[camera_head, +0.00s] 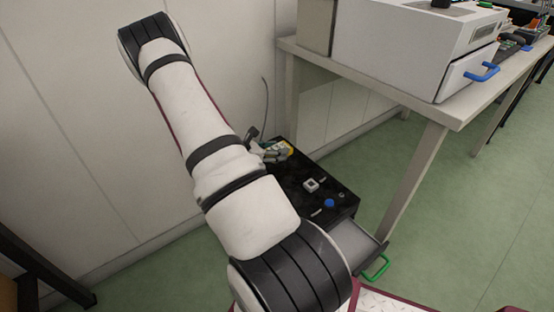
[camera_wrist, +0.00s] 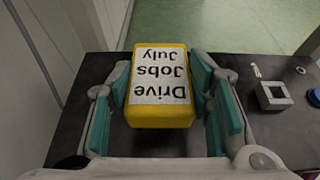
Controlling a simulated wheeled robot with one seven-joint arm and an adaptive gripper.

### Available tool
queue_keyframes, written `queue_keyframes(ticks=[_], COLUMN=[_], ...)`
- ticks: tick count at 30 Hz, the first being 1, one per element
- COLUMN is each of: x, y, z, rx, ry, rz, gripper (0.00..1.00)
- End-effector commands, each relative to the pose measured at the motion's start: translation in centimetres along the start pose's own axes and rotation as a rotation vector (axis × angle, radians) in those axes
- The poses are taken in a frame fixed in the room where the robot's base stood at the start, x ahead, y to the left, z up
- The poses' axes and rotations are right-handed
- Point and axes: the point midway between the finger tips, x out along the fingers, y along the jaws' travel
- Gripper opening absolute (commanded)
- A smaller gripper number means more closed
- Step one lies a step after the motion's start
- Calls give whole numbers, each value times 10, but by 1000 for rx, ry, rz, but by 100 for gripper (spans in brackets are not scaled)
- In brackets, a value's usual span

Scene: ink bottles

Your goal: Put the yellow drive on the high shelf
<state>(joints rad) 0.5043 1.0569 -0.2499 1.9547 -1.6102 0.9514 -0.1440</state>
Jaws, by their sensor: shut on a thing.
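The yellow drive (camera_wrist: 160,112) is a yellow block with a white label reading "Drive Jobs July", upside down in the wrist view. My gripper (camera_wrist: 165,95) is shut on it, with a teal pad on each side. The drive is over the black top of a low cabinet (camera_wrist: 255,130); I cannot tell whether it touches that top. I cannot make out a high shelf.
On the cabinet top are a small grey square piece (camera_head: 311,185), a blue round thing (camera_head: 329,203) and small pieces. A drawer with a green handle (camera_head: 377,267) sticks out in front. A table (camera_head: 455,113) at right bears a white machine with a blue handle (camera_head: 482,72). A wall is close at left.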

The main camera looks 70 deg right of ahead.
Motion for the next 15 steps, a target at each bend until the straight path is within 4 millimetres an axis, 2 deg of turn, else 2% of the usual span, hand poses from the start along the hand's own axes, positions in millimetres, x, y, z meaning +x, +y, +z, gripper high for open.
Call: queue_keyframes(ticks=[3, 7, 15], x=[11, 14, 26], y=[8, 10, 10], z=[2, 2, -27], rx=[2, 1, -1], ry=[0, 0, 1], rz=[0, 0, 1], gripper=[14, 14, 14])
